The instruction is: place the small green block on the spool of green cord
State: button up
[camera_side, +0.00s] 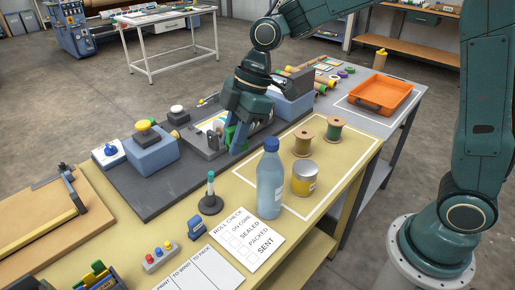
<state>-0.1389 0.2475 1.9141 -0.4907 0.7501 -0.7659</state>
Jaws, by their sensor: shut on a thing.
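My gripper (236,140) points down over the dark mat of the press, left of the yellow-topped area. It is shut on the small green block (229,134), of which only a bright green part shows between the dark fingers. I cannot tell whether the block touches the surface below. The spool of green cord (334,128) stands upright to the right, inside the white outline on the yellow table, apart from my gripper.
A blue-grey block with a yellow button (150,150) is at left. An orange tray (380,94) lies at the back right. The outline's right side is bare.

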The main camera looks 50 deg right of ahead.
jog(key=w+d+r+m+t+h, duration=0.1)
jog(key=w+d+m, duration=0.25)
jog(key=d, duration=0.85)
jog(key=w+d+r+m+t+h, duration=0.1)
jog(key=w+d+r+m, duration=0.2)
jog(key=d, duration=0.8)
jog(key=s+d+m+t+h, duration=0.15)
jog(key=d+m, duration=0.35)
jog(key=d, duration=0.9)
jog(key=m, duration=0.3)
send_over(331, 118)
jog(key=s, duration=0.2)
jog(key=shift+h, duration=0.35)
jog(key=f, duration=1.3)
jog(key=shift+w+f, duration=0.25)
jog(key=shift+f, duration=0.15)
jog(key=shift+f, duration=0.1)
jog(key=shift+f, duration=2.05)
jog(key=shift+f, duration=0.15)
